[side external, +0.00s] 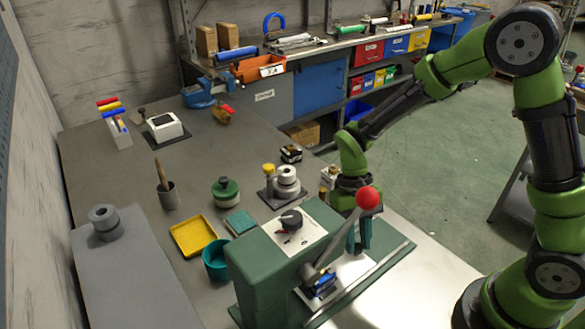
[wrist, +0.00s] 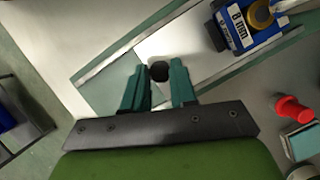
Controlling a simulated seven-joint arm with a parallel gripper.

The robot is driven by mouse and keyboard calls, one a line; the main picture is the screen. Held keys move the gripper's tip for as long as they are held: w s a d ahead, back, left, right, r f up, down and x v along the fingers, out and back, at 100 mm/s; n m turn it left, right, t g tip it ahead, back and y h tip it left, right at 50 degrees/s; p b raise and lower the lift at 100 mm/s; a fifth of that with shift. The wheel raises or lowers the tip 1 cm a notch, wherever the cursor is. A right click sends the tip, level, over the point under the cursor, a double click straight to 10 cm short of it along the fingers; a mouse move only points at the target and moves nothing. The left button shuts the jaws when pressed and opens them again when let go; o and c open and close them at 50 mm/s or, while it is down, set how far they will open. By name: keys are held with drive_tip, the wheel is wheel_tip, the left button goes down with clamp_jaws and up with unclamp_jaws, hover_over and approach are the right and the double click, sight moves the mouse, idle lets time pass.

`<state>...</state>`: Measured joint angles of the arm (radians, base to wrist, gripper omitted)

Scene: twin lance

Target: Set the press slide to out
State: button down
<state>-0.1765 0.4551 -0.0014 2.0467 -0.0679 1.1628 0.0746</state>
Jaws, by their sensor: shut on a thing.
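The press is a dark green body (side external: 262,275) at the front middle of the side external view, with a lever ending in a red ball (side external: 368,197). A pale slide plate (side external: 345,270) lies at the press's right side between metal rails. A blue block (side external: 322,284) sits by the plate; in the wrist view a blue block (wrist: 245,28) with white lettering shows at upper right. My gripper (side external: 358,246), with teal fingers pointing down, is over the plate's far part. In the wrist view my gripper (wrist: 159,78) is shut on a round black knob (wrist: 159,71).
A black dial (side external: 291,220) is on the press top. A teal cup (side external: 216,260), yellow tray (side external: 194,236) and green-topped jar (side external: 226,191) stand left of the press. The lever rises close to my gripper. The green floor (side external: 430,190) is open beyond.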

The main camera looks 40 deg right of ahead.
drive_tip(key=d, duration=1.3)
drive_tip(key=shift+d, duration=0.1)
drive_tip(key=c, duration=0.9)
unclamp_jaws()
drive_tip(key=shift+w+r, duration=0.1)
drive_tip(key=shift+r, duration=0.1)
drive_tip(key=v, duration=1.6)
drive_tip(key=shift+r, duration=0.3)
